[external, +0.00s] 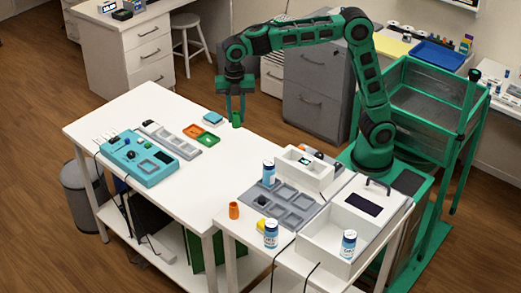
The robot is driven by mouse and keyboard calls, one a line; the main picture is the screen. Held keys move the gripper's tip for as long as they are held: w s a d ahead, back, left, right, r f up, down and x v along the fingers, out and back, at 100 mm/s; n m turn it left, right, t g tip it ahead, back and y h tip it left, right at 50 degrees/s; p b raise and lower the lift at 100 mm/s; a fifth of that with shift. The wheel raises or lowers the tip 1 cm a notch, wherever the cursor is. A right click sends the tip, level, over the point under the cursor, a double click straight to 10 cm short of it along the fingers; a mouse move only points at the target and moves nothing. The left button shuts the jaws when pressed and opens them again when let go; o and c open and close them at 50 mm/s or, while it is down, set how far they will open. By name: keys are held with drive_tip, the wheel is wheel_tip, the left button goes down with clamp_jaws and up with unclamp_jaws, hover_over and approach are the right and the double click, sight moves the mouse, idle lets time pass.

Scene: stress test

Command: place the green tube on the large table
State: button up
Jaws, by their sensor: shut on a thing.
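My gripper (236,112) points down and is shut on the green tube (237,122), a small green piece showing below its fingers. The fingers and tube are both green, so their boundary is hard to see.
The nearer table holds an orange tube (233,210), white-blue bottles (271,233) and a white box (305,170). The large table's front middle is clear.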

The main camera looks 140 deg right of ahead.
drive_tip(key=f, duration=2.4)
drive_tip(key=shift+w+a, duration=0.1)
drive_tip(key=shift+a, duration=0.1)
drive_tip(key=o, duration=1)
wheel_tip(320, 180, up, 11)
drive_tip(key=s+a+r+m, duration=0.1)
drive_tip(key=s+a+m, duration=0.1)
drive_tip(key=s+a, duration=0.2)
drive_tip(key=s+a+r+m, duration=0.2)
drive_tip(key=s+a+m, duration=0.1)
drive_tip(key=s+a, duration=0.1)
drive_tip(key=s+a+r+m, duration=0.2)
drive_tip(key=s+a, duration=0.2)
drive_tip(key=a, duration=0.1)
drive_tip(key=shift+s+a+m, duration=0.1)
drive_tip(key=shift+s+m, duration=0.1)
drive_tip(key=shift+m, duration=0.1)
drive_tip(key=s+a+f+m, duration=0.1)
drive_tip(key=s+a+m, duration=0.1)
drive_tip(key=s+a, duration=0.1)
drive_tip(key=s+a+f+m, duration=0.1)
drive_tip(key=s+a+m, duration=0.2)
drive_tip(key=s, duration=0.3)
drive_tip(key=s+a+f+m, duration=0.1)
drive_tip(key=s+a+m, duration=0.1)
drive_tip(key=s, duration=0.3)
drive_tip(key=shift+a+f+m, duration=0.3)
drive_tip(key=shift+a+f, duration=0.1)
drive_tip(key=shift+a, duration=0.15)
